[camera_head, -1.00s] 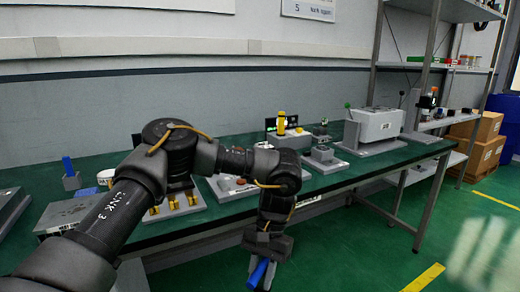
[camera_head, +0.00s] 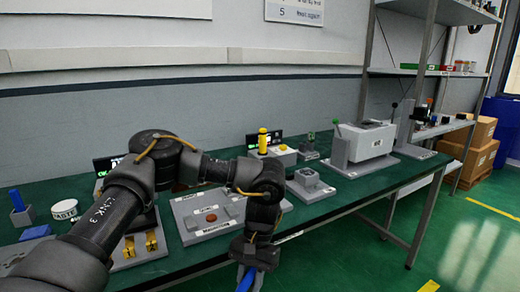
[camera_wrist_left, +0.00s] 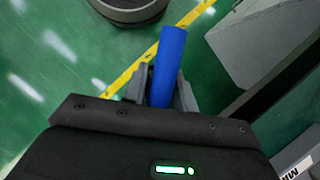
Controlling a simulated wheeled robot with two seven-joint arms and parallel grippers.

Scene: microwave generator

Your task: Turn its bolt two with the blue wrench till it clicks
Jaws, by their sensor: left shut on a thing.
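My left gripper (camera_head: 250,264) hangs in front of the bench's front edge, over the floor. It is shut on the blue wrench (camera_head: 246,280), whose lower end is cut off by the bottom of the head view. In the left wrist view the wrench's blue handle (camera_wrist_left: 170,55) sticks out between the fingers, with green floor behind it. A grey plate labelled magnetron (camera_head: 222,228), with a reddish disc (camera_head: 211,217) on it, lies on the bench behind my left arm. I cannot make out bolt two. My right gripper is out of view.
The green bench (camera_head: 335,198) runs along the wall. A grey fixture (camera_head: 309,182), a yellow-topped unit (camera_head: 263,142) and a white boxy machine (camera_head: 368,140) stand on it. A round tub (camera_head: 64,210) and a blue-topped holder (camera_head: 18,205) are at the left.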

